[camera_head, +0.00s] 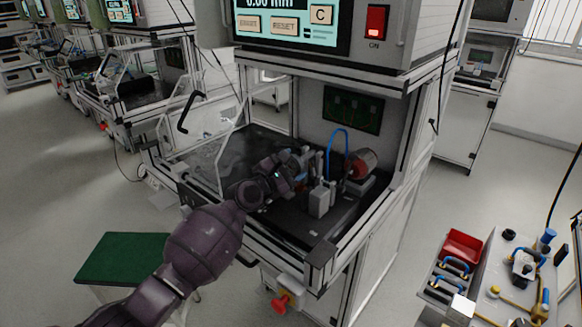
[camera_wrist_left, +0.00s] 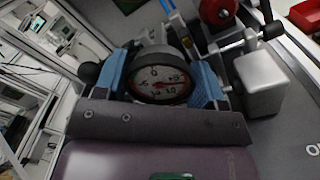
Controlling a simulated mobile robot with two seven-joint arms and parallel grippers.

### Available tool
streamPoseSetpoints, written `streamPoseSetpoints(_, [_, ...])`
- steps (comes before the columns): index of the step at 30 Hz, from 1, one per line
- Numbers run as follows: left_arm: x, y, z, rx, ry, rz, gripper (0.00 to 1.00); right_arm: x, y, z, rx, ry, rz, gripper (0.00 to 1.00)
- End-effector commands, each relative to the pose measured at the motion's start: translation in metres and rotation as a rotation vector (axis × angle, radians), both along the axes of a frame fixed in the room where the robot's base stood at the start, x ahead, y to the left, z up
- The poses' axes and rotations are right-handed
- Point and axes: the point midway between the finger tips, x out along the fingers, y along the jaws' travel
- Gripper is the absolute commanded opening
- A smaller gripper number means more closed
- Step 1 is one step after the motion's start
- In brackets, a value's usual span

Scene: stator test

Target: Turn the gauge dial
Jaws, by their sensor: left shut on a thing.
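The gauge dial (camera_wrist_left: 160,82) is round with a dark rim, a pale face with numbers and a red needle. It shows large in the left wrist view, between the two blue fingers of my left gripper (camera_wrist_left: 163,78). The fingers are shut on the dial's rim from both sides. In the head view my left gripper (camera_head: 290,168) reaches into the test station, and the dial is mostly hidden behind it. My right gripper does not show in either view.
A grey block (camera_head: 320,200) stands beside the gripper, with a red round part (camera_head: 362,163) and a blue hose (camera_head: 338,138) close behind. The station's frame and open clear door (camera_head: 205,150) border the space. A red tray (camera_head: 460,247) sits on the bench at right.

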Motion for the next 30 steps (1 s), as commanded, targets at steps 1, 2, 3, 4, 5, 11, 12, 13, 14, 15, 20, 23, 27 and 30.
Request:
streamPoseSetpoints(1, [-0.0001, 0.0001, -0.0018, 0.027, -0.019, 0.001, 0.4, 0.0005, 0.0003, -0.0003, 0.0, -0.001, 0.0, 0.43])
streamPoseSetpoints(2, [-0.0001, 0.0001, -0.0018, 0.043, -0.031, 0.001, 0.4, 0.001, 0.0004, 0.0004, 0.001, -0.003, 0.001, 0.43])
streamPoseSetpoints(3, [-0.0001, 0.0, -0.0016, 0.06, -0.043, 0.001, 0.4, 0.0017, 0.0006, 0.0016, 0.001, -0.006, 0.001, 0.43])
streamPoseSetpoints(4, [-0.0001, 0.0, -0.0016, 0.072, -0.051, 0.001, 0.4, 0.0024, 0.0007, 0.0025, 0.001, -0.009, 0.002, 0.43])
streamPoseSetpoints(5, [-0.0001, 0.0, -0.0014, 0.08, -0.057, 0.001, 0.4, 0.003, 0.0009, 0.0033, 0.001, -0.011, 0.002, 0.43])
streamPoseSetpoints(11, [-0.0002, -0.0001, -0.0007, 0.097, -0.069, 0.001, 0.4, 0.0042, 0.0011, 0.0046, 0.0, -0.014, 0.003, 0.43])
streamPoseSetpoints(12, [-0.0002, -0.0001, -0.0007, 0.096, -0.069, 0.001, 0.4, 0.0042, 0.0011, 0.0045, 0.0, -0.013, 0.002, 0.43])
streamPoseSetpoints(13, [-0.0001, 0.0, -0.0006, 0.096, -0.069, 0.001, 0.4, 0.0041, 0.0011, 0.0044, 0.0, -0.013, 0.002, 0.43])
streamPoseSetpoints(14, [-0.0002, -0.0001, -0.0007, 0.096, -0.069, 0.001, 0.4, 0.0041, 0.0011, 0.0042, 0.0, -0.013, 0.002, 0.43])
streamPoseSetpoints(15, [-0.0002, -0.0001, -0.0007, 0.096, -0.069, 0.001, 0.4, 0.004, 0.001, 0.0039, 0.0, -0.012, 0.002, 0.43])
streamPoseSetpoints(20, [-0.0001, 0.0, -0.0006, 0.095, -0.068, 0.001, 0.74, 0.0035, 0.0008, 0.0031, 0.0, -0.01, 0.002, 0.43])
streamPoseSetpoints(23, [-0.0001, 0.0, -0.0006, 0.095, -0.068, 0.001, 0.74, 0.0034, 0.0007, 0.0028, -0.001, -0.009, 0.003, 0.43])
streamPoseSetpoints(27, [-0.001, 0.0006, -0.0003, 0.094, -0.068, 0.001, 0.74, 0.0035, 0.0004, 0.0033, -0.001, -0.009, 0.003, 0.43])
streamPoseSetpoints(30, [-0.005, 0.0036, 0.0008, 0.094, -0.069, 0.001, 0.74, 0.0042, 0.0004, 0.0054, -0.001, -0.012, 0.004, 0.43])
